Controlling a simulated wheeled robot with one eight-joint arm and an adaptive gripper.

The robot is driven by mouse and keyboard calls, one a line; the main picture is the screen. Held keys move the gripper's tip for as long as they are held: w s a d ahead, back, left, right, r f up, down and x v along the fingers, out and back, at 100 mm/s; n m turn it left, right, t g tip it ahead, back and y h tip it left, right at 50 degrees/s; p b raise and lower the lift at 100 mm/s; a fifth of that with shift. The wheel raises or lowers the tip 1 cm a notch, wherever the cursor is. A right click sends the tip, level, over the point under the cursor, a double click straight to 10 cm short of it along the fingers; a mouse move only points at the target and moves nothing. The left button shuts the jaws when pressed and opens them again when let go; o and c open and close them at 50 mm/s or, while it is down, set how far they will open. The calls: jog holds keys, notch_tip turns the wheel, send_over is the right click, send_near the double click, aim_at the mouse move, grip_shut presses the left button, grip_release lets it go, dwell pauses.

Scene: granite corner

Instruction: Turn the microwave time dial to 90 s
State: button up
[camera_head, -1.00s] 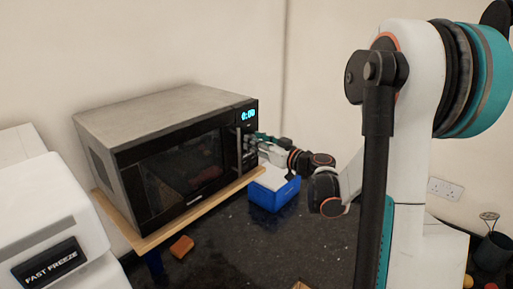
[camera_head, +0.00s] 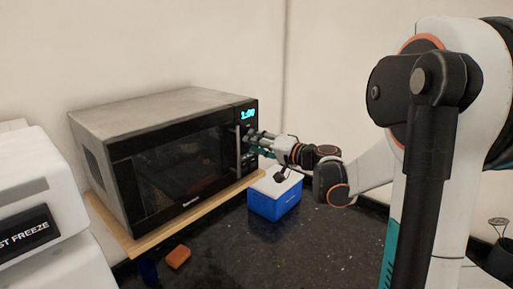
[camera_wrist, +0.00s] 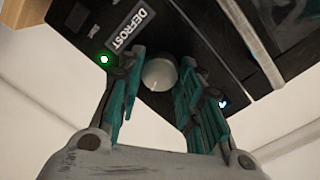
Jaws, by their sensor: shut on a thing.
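The black and grey microwave (camera_head: 150,105) stands on a wooden board with its front towards me. Its blue display (camera_head: 247,114) appears to read 1:00. In the wrist view a pale round dial (camera_wrist: 159,73) sits on the black panel beside the DEFROST label (camera_wrist: 133,30). My gripper (camera_head: 251,138) is at the control panel, right of the door handle. In the wrist view its teal fingers stand on both sides of the dial, shut on it. In the head view the fingers hide the dial.
The wooden board (camera_head: 205,202) juts out under the microwave. A blue and white box (camera_head: 274,200) stands on the dark counter below my gripper. An orange block (camera_head: 178,257) lies further left. The white FAST FREEZE unit (camera_head: 40,205) is at the left. The counter's middle is clear.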

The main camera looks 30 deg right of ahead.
jog(key=shift+d+m+b, duration=0.1)
jog(key=shift+m+b, duration=0.55)
jog(key=shift+m, duration=1.05)
jog(key=o, duration=1.1)
jog(key=shift+w, duration=0.1)
jog(key=v, duration=1.2)
